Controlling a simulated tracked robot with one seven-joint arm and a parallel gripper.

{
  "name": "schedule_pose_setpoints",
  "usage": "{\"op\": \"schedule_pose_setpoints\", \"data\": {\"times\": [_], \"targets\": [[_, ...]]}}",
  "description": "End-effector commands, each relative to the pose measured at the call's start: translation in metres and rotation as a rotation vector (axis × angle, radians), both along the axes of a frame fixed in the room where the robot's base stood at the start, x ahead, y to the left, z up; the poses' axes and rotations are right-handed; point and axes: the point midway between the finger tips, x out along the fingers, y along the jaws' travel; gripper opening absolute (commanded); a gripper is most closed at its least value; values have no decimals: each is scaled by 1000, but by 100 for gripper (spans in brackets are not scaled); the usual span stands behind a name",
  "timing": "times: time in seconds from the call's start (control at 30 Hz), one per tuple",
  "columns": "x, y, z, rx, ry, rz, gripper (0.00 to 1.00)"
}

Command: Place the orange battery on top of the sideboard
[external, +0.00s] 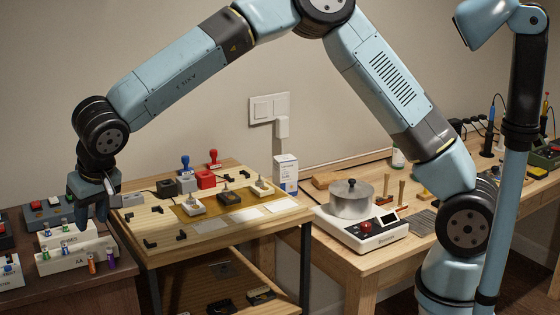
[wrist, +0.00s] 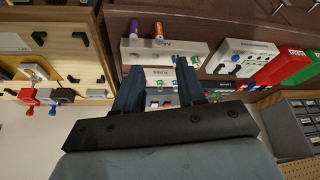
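The orange battery (external: 91,264) stands in the front white battery holder (external: 62,262), beside a purple battery (external: 110,258). In the wrist view the orange battery (wrist: 158,31) shows at the top, upright in its holder (wrist: 185,47). The holder rests on the dark brown sideboard (external: 105,290) at the left of the external view. My gripper (external: 93,216) points down above the holders, behind and above the orange battery. In the wrist view my gripper (wrist: 160,75) shows two separated fingers with nothing held between them; the orange battery is beyond their tips.
A second white holder (external: 62,239) with small batteries stands behind the first. A grey device (external: 45,215) with coloured buttons is farther back. The wooden workbench (external: 160,250) with stamps adjoins the sideboard on the right. The sideboard is bare in front of the holders.

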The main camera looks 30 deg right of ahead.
Motion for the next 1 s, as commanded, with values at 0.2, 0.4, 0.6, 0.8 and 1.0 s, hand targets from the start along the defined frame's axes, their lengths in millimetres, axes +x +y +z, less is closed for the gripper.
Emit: {"op": "schedule_pose_setpoints", "data": {"times": [0.2, 0.4, 0.6, 0.8, 1.0], "targets": [[-2, -1, 6, -1, 0, 0, 40], [2, -2, 9, 8, -12, -4, 40], [47, -23, 50, 120, -170, -36, 40], [103, -67, 123, 292, -396, -35, 40], [129, -121, 188, 418, -546, 18, 40]]}}
